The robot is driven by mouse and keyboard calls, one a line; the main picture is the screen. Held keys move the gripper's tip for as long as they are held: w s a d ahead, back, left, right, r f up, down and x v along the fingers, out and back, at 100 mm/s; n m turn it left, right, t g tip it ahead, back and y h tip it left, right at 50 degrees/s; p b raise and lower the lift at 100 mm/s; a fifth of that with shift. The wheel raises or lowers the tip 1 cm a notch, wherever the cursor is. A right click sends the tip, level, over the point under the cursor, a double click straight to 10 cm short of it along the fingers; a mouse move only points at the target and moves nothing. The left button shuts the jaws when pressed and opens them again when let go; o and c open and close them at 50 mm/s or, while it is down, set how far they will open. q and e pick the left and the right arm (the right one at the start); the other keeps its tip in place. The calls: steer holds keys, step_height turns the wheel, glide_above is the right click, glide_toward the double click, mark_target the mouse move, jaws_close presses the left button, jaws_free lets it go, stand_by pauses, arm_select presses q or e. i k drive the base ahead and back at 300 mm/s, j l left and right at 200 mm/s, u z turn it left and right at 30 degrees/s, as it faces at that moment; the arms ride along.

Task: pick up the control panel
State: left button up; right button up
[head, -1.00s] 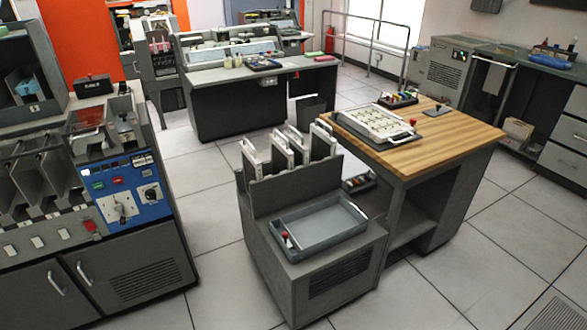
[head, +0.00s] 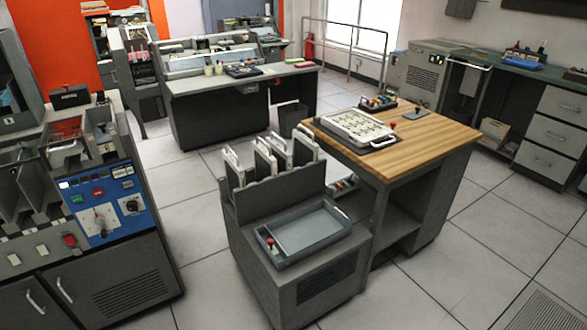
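A flat panel (head: 352,129) with a pale face, rows of dark marks and a white frame lies on the wooden table top (head: 430,139). It looks like a control panel. Several upright panels with white handles (head: 266,163) stand in a row in the grey cart (head: 280,265); these may be control panels too. A blue panel with knobs and buttons (head: 104,207) is fixed to the grey machine at the left. Neither of my grippers shows in the head view.
A grey tray (head: 305,235) with a red knob sits on the cart's lower top. On the wooden table are a small rack of coloured items (head: 378,103) and a dark flat piece (head: 416,113). A long desk (head: 240,85) stands behind. Tiled floor is clear at the front right.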

mark_target(306, 150)
steer(key=z, duration=0.15)
steer(key=i+l+u, duration=0.1)
steer(key=l, duration=0.15)
steer(key=i+l, duration=0.1)
steer(key=l, duration=0.15)
steer(key=z, duration=0.45)
steer(key=i+l+z, duration=0.2)
steer(key=i+z, duration=0.75)
steer(key=i+l+z, duration=0.1)
steer(key=i+z, duration=0.15)
steer(key=i, duration=0.65)
steer(key=i+z, duration=0.3)
steer(key=i, duration=0.55)
steer(key=i+u, duration=0.1)
steer(key=i, duration=1.7)
